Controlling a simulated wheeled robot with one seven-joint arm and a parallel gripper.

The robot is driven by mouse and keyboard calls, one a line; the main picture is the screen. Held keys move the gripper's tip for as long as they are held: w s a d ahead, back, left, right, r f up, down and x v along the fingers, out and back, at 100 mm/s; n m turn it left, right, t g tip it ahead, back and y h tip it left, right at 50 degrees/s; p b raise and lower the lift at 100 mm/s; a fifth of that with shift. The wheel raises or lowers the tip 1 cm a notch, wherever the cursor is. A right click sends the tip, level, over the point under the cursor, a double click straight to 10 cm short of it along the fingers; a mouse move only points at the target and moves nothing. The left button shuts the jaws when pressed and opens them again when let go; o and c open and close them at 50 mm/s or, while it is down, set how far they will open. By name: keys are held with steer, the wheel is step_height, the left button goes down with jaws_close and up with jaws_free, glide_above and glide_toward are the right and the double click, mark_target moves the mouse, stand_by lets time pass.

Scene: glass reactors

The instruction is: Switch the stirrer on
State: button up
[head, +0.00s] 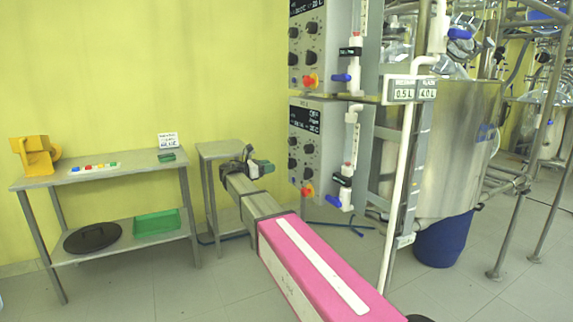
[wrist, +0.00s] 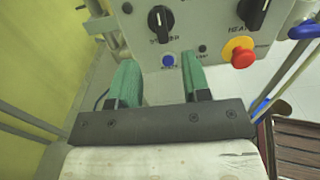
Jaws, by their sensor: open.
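A white control panel (wrist: 205,35) fills the top of the wrist view. It carries a black knob (wrist: 160,20) on the left, a second black knob (wrist: 255,12) on the right, a small blue button (wrist: 168,60) and a red emergency knob on a yellow base (wrist: 241,52). The labels are too blurred to read surely. My gripper (wrist: 160,75) is open and empty, its green fingers below the panel's controls, with the blue button showing between them. In the head view my gripper (head: 262,166) is left of the lower control unit (head: 312,152); an upper unit (head: 308,47) stands above it.
Blue-handled valves (head: 342,78) and white pipes (head: 403,170) stand right of the units, before a metal vessel (head: 455,150). A small grey table (head: 218,150) is behind my gripper. A bench (head: 110,177) with a yellow object (head: 35,155) stands left.

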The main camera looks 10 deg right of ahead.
mark_target(291, 164)
steer(key=x, duration=0.9)
steer(key=shift+d+f, duration=0.1)
jaws_close()
